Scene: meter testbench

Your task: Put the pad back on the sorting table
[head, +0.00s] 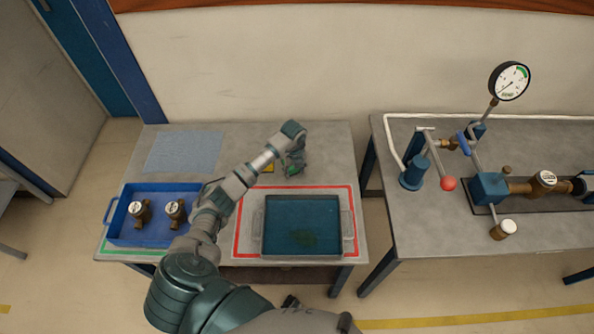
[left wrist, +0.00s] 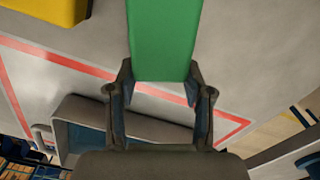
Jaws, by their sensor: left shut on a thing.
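The green pad (left wrist: 162,40) is between the two fingers of my left gripper (left wrist: 160,85) in the left wrist view, and its far end runs out of the frame. In the head view the left gripper (head: 295,165) is over the back right of the sorting table (head: 230,140), behind the red-outlined area. Only a small green part of the pad (head: 292,170) shows there, the rest being hidden by the gripper. I cannot tell whether the pad touches the table. My right gripper is not in view.
A yellow thing (head: 268,169) lies close left of the gripper. A dark tray (head: 262,230) sits inside the red outline. A blue tray (head: 150,238) holds two brass meters. A light blue mat (head: 185,152) lies at the back left. The test bench (head: 420,235) stands right, across a gap.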

